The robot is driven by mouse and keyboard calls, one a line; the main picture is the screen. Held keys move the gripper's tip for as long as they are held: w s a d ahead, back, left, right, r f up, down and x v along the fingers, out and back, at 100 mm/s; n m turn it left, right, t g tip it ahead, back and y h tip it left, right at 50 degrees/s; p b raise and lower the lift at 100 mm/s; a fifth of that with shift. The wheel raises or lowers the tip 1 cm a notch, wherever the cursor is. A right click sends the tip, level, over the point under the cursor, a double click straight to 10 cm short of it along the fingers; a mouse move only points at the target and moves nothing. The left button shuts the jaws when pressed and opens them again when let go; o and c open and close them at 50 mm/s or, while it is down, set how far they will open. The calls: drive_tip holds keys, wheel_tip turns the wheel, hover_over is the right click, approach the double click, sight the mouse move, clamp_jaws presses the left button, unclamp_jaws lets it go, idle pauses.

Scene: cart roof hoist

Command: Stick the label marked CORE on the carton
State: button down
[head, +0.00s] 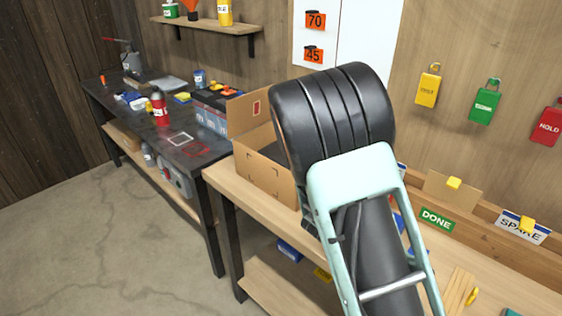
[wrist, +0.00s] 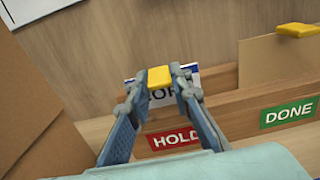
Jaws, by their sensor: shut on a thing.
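In the wrist view my gripper (wrist: 159,77) is shut on a yellow tab (wrist: 159,76). A white label with a blue edge (wrist: 186,80) hangs from the tab. Only the letters "OR" show between the fingers. The label is just above a wooden rail; I cannot tell whether its lower edge is still behind the rail. The open brown carton (head: 262,171) stands on the light wooden bench, left of my arm in the head view. It also fills the left edge of the wrist view (wrist: 28,95). My arm hides the gripper in the head view.
The wooden rail (wrist: 225,110) bears a red HOLD sign (wrist: 173,138) and a green DONE sign (wrist: 289,112). A brown card (wrist: 275,66) with a yellow tab stands behind DONE. A SPARE label (head: 522,229) is further right. A dark bench (head: 125,118) with tools is left.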

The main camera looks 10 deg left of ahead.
drive_tip(key=shift+r+p, duration=1.05)
drive_tip(key=shift+r, duration=0.45)
drive_tip(key=shift+r, duration=0.1)
drive_tip(key=shift+s+a+r+p, duration=0.45)
drive_tip(key=shift+s+r+p, duration=0.2)
drive_tip(key=shift+s+a+r+p, duration=0.4)
drive_tip(key=shift+s+r+p, duration=0.2)
